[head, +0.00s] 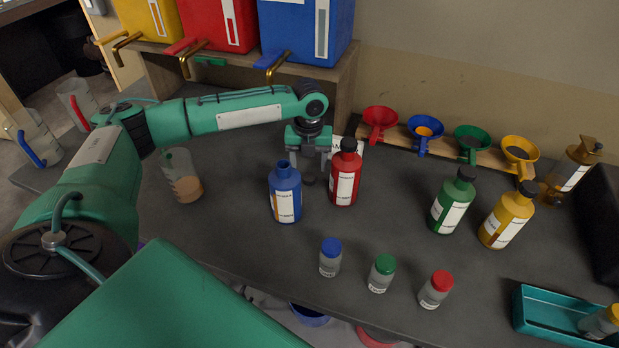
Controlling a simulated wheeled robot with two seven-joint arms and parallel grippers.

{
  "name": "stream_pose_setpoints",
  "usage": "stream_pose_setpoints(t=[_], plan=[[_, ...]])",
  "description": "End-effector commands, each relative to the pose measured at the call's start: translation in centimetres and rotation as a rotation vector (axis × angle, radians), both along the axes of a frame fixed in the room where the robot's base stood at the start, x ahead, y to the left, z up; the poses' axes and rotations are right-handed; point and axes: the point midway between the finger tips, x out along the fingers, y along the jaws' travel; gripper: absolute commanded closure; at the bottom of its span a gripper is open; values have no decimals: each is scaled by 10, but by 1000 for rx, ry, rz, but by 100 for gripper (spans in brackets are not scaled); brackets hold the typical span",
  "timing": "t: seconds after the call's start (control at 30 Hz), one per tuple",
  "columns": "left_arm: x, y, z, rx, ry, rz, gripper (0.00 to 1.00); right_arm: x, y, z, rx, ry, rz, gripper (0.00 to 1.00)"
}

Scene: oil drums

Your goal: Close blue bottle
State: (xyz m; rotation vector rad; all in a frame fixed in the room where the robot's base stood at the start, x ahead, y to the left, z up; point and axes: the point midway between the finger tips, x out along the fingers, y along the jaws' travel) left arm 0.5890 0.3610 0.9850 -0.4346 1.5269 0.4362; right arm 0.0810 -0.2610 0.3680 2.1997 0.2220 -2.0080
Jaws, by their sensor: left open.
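The blue bottle (285,197) stands upright on the dark table, with a white label on its front. Its neck shows blue at the top with no black cap on it. My left gripper (309,172) points down just behind and to the right of the blue bottle, between it and the red bottle (345,178). The left gripper is open. A small dark round shape, possibly a black cap, shows low between its fingers; I cannot tell whether it touches them. My right gripper is not in view.
The red, green (453,205) and yellow (507,219) bottles wear black caps. Small jars with blue (330,258), green (381,274) and red (436,290) lids stand in front. A beaker (184,178) stands left. Funnels sit on a wooden rack (490,158) behind. A teal tray (545,318) lies front right.

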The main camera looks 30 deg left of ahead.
Motion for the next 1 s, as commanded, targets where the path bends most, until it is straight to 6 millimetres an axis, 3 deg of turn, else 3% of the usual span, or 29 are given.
stream_pose_setpoints(t=[0.27, 0.67, 1.0], plan=[[0, 0, -2, -1, 1, 0, 41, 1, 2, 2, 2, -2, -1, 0], [3, 0, -50, -1, 1, -1, 41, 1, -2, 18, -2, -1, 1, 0], [3, 0, -52, -1, -1, -1, 41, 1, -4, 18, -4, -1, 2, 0]])
